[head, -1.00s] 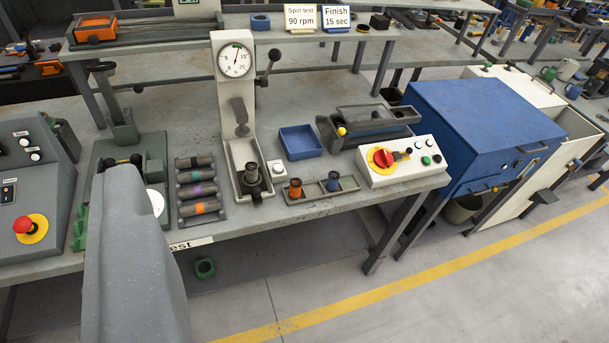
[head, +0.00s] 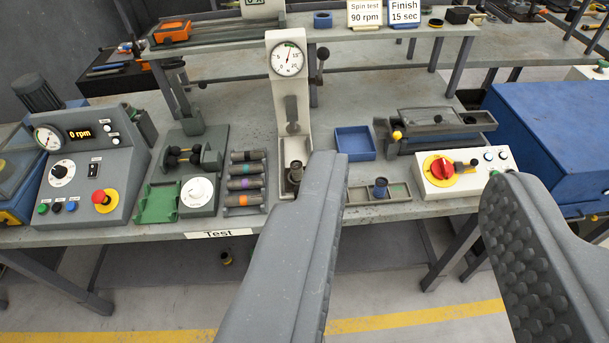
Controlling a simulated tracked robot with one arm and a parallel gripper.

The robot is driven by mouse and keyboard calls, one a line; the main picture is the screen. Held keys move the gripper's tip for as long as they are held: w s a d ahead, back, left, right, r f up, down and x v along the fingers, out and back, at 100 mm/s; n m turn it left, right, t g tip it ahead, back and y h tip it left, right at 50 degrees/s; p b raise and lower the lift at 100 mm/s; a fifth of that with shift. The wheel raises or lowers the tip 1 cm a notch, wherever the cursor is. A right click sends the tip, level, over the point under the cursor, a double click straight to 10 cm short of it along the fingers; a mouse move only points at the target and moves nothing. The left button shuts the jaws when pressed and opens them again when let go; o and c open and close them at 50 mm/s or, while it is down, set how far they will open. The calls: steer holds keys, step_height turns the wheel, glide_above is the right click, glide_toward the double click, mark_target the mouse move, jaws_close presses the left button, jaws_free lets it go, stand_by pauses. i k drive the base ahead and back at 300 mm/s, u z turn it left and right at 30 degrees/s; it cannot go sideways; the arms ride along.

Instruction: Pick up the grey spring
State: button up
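A dark grey, spring-like cylinder (head: 296,172) stands upright at the foot of the white press (head: 291,105), under its ram. I cannot make out its coils, so I cannot be sure it is the grey spring. The right finger is at the lower right.
A rack of banded rollers (head: 246,183) sits left of the press. A blue bin (head: 355,143) and a control box with a red knob (head: 438,168) are to its right. A console with a red button (head: 103,200) stands at left. A blue cabinet (head: 560,140) is at right.

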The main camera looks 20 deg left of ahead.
mark_target(297, 175)
steer(key=z, duration=0.1)
steer(key=i, duration=1)
steer(key=u, duration=0.1)
